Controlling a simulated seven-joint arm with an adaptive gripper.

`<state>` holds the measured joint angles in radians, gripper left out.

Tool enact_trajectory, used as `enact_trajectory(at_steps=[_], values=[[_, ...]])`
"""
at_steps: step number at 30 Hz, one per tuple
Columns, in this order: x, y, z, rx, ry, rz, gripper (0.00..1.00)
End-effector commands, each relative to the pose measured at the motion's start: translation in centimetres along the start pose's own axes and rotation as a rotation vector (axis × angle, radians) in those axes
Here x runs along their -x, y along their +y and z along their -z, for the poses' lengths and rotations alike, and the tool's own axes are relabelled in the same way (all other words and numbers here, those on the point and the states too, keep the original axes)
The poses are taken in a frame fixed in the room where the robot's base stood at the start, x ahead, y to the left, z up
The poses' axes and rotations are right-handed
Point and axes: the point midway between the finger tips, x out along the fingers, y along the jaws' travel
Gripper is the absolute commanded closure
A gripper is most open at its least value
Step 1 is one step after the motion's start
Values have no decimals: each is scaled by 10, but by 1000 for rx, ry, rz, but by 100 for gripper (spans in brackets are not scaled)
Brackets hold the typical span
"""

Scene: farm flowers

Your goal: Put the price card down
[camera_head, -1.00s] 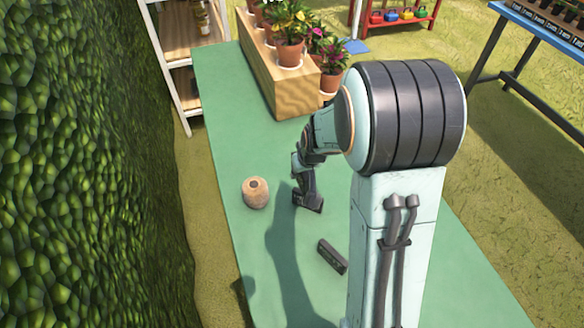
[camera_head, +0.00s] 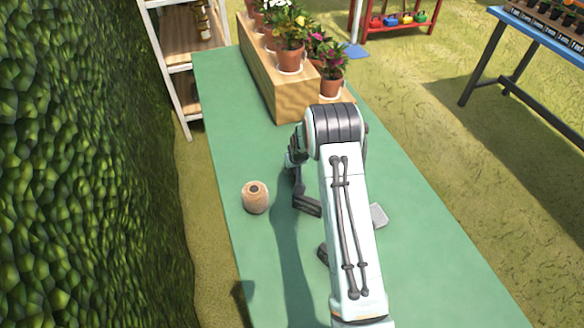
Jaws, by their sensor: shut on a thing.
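My gripper (camera_head: 299,198) is low over the green table, right of the beige ribbed pot. It is small and partly hidden behind my arm. It is shut on a dark, narrow piece that seems to be the price card (camera_head: 309,207). The picture does not show clearly whether this piece touches the table, and no writing on it can be read.
The green table (camera_head: 420,255) has the beige pot (camera_head: 256,198) on its left. A dark block (camera_head: 322,255) is partly behind my arm, and a grey flat thing (camera_head: 379,215) lies right of it. A wooden planter box (camera_head: 296,98) with potted flowers stands at the back.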

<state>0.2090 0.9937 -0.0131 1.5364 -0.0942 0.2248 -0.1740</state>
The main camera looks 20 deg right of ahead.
Motion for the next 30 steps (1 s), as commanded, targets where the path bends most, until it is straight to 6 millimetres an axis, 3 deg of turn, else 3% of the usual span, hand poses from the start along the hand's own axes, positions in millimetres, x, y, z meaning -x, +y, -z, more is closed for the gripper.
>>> enact_trajectory(at_steps=[8, 9, 11, 12, 23, 30], values=[[-2, 0, -1, 0, 0, 0, 100], [-2, 0, -1, 0, 0, 0, 81], [-2, 0, -1, 0, 0, 0, 62], [-2, 0, -1, 0, 0, 0, 58], [4, 0, 1, 0, 2, -1, 58], [52, 1, 2, 0, 4, -2, 58]])
